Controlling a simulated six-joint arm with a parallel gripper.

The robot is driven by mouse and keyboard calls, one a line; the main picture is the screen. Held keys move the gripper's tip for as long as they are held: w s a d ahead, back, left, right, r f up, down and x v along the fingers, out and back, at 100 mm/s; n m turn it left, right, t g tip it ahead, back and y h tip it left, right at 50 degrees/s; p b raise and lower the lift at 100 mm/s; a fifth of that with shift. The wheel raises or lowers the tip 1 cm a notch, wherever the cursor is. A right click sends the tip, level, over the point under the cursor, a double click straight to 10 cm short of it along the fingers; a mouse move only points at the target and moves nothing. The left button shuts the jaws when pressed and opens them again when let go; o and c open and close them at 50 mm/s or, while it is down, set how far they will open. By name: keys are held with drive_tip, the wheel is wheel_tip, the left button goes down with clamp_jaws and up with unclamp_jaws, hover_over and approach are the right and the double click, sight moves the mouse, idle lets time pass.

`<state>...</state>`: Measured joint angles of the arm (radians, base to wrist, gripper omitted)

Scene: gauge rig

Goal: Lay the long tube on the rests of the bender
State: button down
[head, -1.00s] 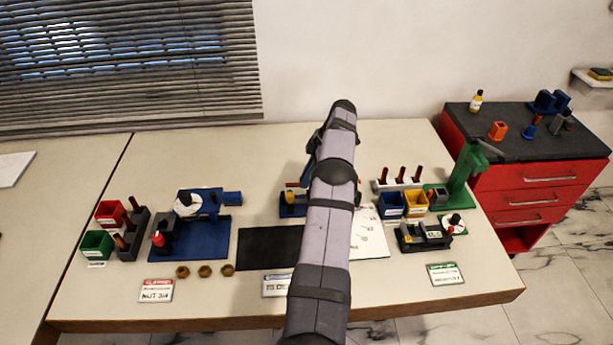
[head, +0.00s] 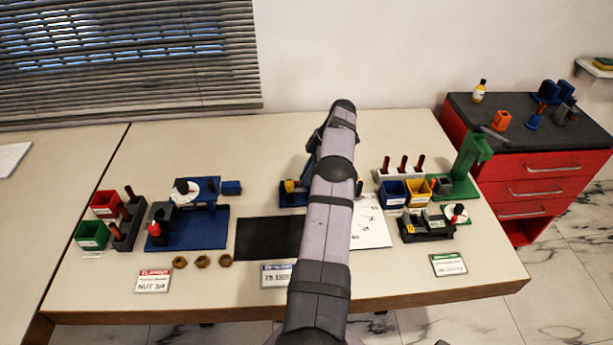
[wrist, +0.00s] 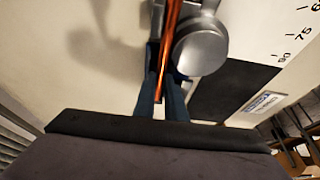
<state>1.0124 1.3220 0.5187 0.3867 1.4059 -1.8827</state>
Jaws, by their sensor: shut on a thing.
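The long copper-coloured tube (wrist: 169,42) runs away from my gripper (wrist: 160,100) in the wrist view. My gripper's slate-blue fingers are shut on the tube. A grey round part of the bender (wrist: 201,46) lies close beside the tube; I cannot tell if they touch. In the head view my arm covers most of the bender, whose blue base (head: 291,200) shows at the arm's left. The rests are hidden, so I cannot tell whether the tube touches them.
A black mat (head: 266,238) lies left of my arm, with a white marked sheet (head: 371,224) at its right. Blue (head: 394,194) and yellow (head: 419,195) bins and a green stand (head: 466,168) are farther right. A blue fixture (head: 190,228) and several nuts (head: 202,262) are at left.

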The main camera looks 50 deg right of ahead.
drive_tip(key=c, duration=1.8)
unclamp_jaws()
drive_tip(key=shift+d+r, duration=0.3)
drive_tip(key=shift+r, duration=0.1)
drive_tip(key=shift+o, duration=0.4)
drive_tip(key=v, duration=0.3)
drive_tip(key=shift+w+d+b, duration=0.1)
drive_tip(key=shift+d+b, duration=0.05)
drive_tip(key=shift+b, duration=0.15)
drive_tip(key=r, duration=0.1)
drive_tip(key=s+p, duration=0.1)
drive_tip(key=r, duration=0.1)
drive_tip(key=shift+s+a+r+p, duration=0.2)
drive_tip(key=shift+s+r+p, duration=0.1)
drive_tip(key=shift+r+p, duration=0.1)
drive_tip(key=shift+w+d+f+p, duration=0.1)
drive_tip(key=shift+w+d+p, duration=0.2)
drive_tip(key=shift+p, duration=0.75)
drive_tip(key=shift+s+r+p, duration=0.25)
drive_tip(key=shift+r+p, duration=0.1)
drive_tip(key=shift+p, duration=0.85)
